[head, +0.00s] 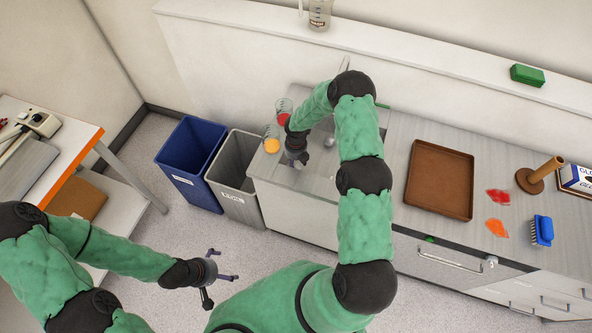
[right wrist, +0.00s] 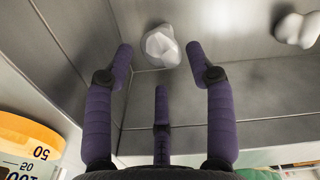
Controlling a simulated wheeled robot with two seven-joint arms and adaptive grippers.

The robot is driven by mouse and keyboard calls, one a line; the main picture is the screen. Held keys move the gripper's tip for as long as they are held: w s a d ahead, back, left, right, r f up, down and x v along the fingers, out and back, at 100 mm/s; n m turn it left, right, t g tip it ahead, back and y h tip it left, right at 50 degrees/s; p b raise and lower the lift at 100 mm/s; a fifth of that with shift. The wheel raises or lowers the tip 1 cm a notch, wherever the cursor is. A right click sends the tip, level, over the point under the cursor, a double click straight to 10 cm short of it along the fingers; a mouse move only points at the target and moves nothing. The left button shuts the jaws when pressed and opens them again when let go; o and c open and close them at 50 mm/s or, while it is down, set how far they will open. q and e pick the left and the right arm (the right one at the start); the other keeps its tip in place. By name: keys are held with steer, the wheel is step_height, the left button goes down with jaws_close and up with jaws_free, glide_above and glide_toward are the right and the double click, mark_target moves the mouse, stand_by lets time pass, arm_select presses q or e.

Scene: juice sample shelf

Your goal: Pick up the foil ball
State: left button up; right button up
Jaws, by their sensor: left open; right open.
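The foil ball (right wrist: 161,46), a small crumpled pale silver lump, lies on the grey metal sink floor in the right wrist view. In the head view a small pale lump (head: 303,158) beside my right gripper (head: 295,159) seems to be it. In the right wrist view my right gripper (right wrist: 160,65) is open and empty. The ball shows beyond and between its two outer fingertips, with no clear contact. My left gripper (head: 219,279) is open and empty over the floor, far from the sink.
A second whitish lump (right wrist: 297,29) lies to the ball's right in the sink. Beakers with orange (head: 271,146) and red (head: 283,119) contents stand on the left ledge close to my right arm. Sink walls surround the ball. A brown tray (head: 441,207) lies right.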

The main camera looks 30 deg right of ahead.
mark_target(296, 167)
step_height(296, 167, down, 5)
steer(key=shift+r, duration=0.1)
stand_by(0.3)
steer(key=c, duration=0.7)
